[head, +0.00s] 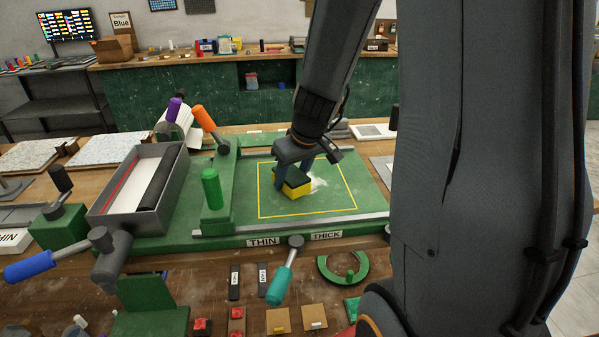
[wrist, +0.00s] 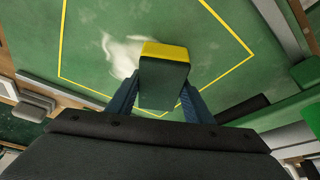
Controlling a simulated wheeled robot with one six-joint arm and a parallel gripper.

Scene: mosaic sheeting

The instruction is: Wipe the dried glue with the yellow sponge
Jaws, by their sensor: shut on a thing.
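The yellow sponge (head: 294,190) has a dark top layer and is held between the blue fingers of my gripper (head: 291,175). In the wrist view the sponge (wrist: 166,52) sits between the fingertips of my gripper (wrist: 160,92). The dried glue (head: 318,184) is a whitish smear on the green bed inside the yellow outline. In the wrist view the glue (wrist: 122,52) lies beside and partly behind the sponge. I cannot tell whether the sponge touches the bed.
Levers with green (head: 211,188), orange (head: 203,117) and teal (head: 280,285) handles stand around the green bed. A grey tray (head: 172,222) with a black roller is at the left. Small tiles and tools lie on the wooden bench in front.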

